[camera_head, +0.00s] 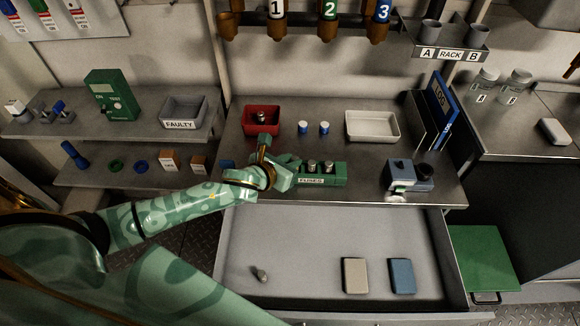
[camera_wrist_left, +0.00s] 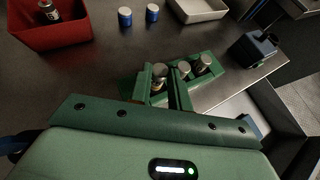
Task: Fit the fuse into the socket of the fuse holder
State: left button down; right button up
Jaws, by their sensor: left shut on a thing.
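The green fuse holder (camera_head: 332,181) stands on the metal worktop with a white label on its front; its green body also shows in the left wrist view (camera_wrist_left: 205,79). Two silver-capped fuses (camera_head: 320,166) stand upright in it. My left gripper (camera_head: 287,176) is at the holder's left end. In the left wrist view, its fingers (camera_wrist_left: 161,88) are shut on another silver-capped fuse (camera_wrist_left: 160,71), held roughly upright beside the two standing ones. The fingers hide its lower part and the socket, so I cannot tell whether it is seated. My right gripper is not in view.
A red bin (camera_head: 247,127) with a fuse inside stands behind the gripper. Two blue-and-white cylinders (camera_head: 313,128), a white tray (camera_head: 362,135) and a dark blue device (camera_head: 420,180) stand nearby. An open drawer (camera_head: 310,245) lies below the worktop's front edge.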

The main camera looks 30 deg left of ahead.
pick_arm(q)
jog(key=shift+f, duration=0.9)
jog(key=shift+r, duration=0.15)
jog(key=c, duration=1.3)
grip_release()
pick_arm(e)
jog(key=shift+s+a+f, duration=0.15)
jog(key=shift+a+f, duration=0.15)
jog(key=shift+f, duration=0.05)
pick_arm(q)
jog(key=shift+r, duration=0.1)
jog(key=p+v, duration=0.3)
jog(key=v, duration=0.9)
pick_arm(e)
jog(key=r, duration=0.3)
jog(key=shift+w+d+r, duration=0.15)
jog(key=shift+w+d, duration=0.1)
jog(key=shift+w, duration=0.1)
